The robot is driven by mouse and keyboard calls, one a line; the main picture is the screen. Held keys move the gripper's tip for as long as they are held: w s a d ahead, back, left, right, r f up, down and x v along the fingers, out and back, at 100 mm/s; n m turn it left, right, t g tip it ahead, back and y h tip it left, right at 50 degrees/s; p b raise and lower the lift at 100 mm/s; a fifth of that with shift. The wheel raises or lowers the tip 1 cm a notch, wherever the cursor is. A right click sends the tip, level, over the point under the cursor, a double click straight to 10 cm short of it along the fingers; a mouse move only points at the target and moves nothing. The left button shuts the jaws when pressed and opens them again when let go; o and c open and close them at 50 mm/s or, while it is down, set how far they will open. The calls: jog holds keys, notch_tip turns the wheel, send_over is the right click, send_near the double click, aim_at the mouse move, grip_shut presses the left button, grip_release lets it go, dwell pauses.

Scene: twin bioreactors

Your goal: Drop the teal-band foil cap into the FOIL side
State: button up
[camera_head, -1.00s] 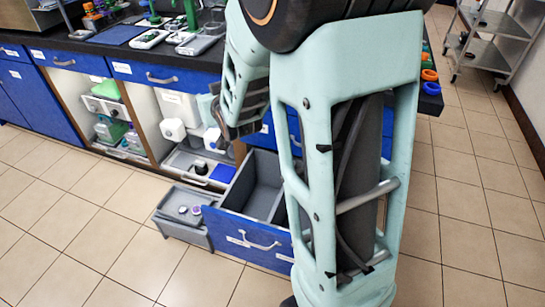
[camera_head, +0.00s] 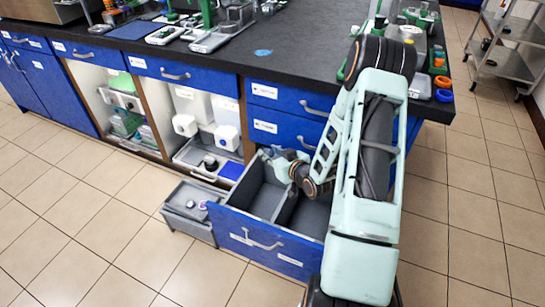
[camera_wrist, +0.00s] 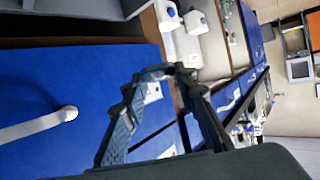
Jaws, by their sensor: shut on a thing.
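The open drawer (camera_head: 262,243) has a blue front and grey inside, split by a divider into a left compartment (camera_head: 262,200) and a right compartment (camera_head: 306,218). Its labels are too small to read, so I cannot tell which side is FOIL. My gripper (camera_head: 272,154) is above the rear of the drawer, near the left compartment. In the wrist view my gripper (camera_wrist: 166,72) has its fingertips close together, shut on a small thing. The teal-band foil cap is not clearly visible; the fingers hide most of what they hold.
The black counter (camera_head: 300,62) and closed blue drawers (camera_head: 285,98) stand behind the open drawer. A grey bin (camera_head: 190,208) with small items stands left of it. An open cabinet holds white containers (camera_head: 190,108). The tiled floor in front is clear.

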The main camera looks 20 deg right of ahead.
notch_tip(320, 180, down, 8)
jog(key=b, duration=0.3)
jog(key=shift+s+d+r+b, duration=0.2)
jog(key=shift+s+d+b, duration=0.1)
jog(key=shift+s, duration=0.1)
jog(key=o, duration=0.8)
jog(key=shift+o, duration=0.2)
jog(key=v, duration=1.2)
jog(key=shift+s, duration=0.1)
